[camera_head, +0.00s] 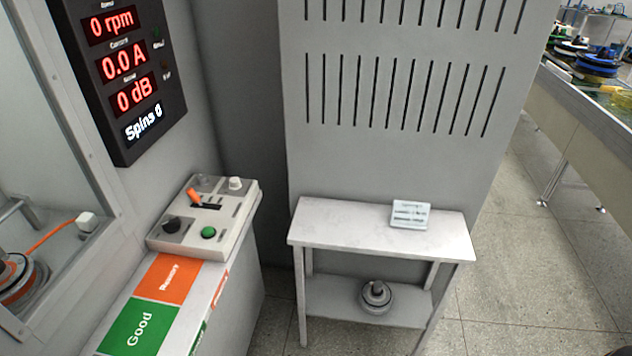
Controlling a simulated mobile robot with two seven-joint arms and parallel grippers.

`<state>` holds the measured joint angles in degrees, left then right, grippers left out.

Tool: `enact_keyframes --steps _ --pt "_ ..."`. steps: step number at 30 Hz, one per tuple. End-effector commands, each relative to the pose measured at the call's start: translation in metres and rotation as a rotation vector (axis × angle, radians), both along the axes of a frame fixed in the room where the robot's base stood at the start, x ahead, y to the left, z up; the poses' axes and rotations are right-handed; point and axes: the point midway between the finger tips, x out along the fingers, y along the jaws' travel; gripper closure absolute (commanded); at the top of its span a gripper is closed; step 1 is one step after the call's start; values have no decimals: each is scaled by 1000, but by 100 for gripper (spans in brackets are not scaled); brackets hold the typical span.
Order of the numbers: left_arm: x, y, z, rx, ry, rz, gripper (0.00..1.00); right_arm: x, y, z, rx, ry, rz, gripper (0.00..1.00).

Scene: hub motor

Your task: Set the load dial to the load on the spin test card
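The spin test card (410,214) is a small pale card on top of a white side table; its printed lines are too small to read. The control box (203,217) sits on the bench at the left. It carries a black knob (172,225), a green button (208,232), an orange lever (194,196), a white knob (235,184) and a grey knob (204,182). I cannot tell which knob is the load dial or read its setting. Neither of my grippers is in view.
The display (122,72) reads 0 rpm, 0.0 A, 0 dB and Spins 0. Green "Good" (139,327) and orange "Rework" (168,278) areas lie before the box. The white table (340,225) has a round metal part (376,297) on its lower shelf. Floor is clear at right.

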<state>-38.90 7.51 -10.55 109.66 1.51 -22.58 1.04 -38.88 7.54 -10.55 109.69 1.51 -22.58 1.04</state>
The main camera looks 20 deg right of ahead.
Motion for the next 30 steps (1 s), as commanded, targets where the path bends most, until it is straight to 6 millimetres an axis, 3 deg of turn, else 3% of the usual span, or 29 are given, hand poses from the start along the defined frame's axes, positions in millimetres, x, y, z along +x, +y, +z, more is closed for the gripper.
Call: enact_keyframes --steps 29,30 --pt "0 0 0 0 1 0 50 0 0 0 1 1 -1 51" --pt "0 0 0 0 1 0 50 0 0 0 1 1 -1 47"
